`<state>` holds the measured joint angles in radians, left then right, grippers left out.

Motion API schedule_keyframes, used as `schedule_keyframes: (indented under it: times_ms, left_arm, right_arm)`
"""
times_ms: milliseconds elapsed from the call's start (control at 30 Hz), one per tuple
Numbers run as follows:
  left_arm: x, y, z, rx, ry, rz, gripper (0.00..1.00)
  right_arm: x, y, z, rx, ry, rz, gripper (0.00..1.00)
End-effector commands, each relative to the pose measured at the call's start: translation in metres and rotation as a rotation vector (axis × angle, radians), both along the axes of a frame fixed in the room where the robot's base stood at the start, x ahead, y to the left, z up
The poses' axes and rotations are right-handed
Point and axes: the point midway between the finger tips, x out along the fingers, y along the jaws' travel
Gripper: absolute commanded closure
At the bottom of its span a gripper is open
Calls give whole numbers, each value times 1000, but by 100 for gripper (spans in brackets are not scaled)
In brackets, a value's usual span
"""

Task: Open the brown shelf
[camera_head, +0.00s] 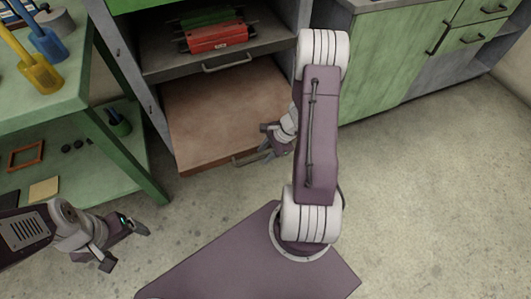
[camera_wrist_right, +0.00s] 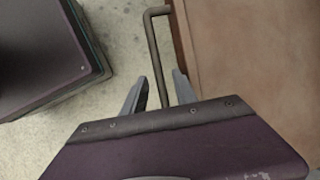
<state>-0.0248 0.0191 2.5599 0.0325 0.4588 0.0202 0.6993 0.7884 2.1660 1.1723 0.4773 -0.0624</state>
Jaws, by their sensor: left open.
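The brown shelf (camera_head: 215,115) is a flat brown panel low in the grey cabinet, reaching out in front of the grey shelf above it. Its dark bar handle (camera_head: 250,158) is on its front edge, partly hidden by my right gripper (camera_head: 270,148). In the right wrist view, the handle (camera_wrist_right: 156,60) runs between the two fingers of my right gripper (camera_wrist_right: 158,92), with gaps beside it. The brown surface (camera_wrist_right: 255,50) fills the right side there. My left gripper (camera_head: 127,246) is open and empty at lower left, away from the shelf.
A grey shelf with its own handle (camera_head: 228,62) is above, bearing a red toolbox (camera_head: 215,37). A green table (camera_head: 95,100) with tools stands at left, close to the cabinet. A green cabinet (camera_head: 395,65) is at right. Floor (camera_head: 430,190) is clear at right.

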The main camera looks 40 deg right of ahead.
Motion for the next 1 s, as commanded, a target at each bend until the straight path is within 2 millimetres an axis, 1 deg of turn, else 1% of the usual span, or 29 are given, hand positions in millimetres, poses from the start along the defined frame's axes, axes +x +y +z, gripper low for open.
schedule_keyframes:
  times_ms: [67, 133, 300, 400, 500, 600, 1000]
  left_arm:
    - [0, 0, 2, 0, 0, 0, 15]
    - [0, 0, 10, 0, 0, 0, 15]
    - [0, 0, 38, 0, 0, 0, 15]
    - [0, 0, 50, 0, 0, 0, 15]
    - [0, 0, 56, 0, 0, 0, 15]
    - [0, 0, 58, 0, 0, 0, 15]
    - [0, 0, 56, 0, 0, 0, 15]
  right_arm:
    - [0, -1, 3, 0, 0, 0, 66]
    - [-2, -3, 13, -1, -1, -1, 66]
    - [-12, -16, 51, -2, -2, -2, 66]
    - [-18, -23, 68, -1, -1, -2, 66]
    - [-22, -28, 79, -1, 0, -1, 66]
    - [-24, -30, 83, 0, -1, 0, 66]
    - [-24, -30, 82, 0, 0, 0, 66]
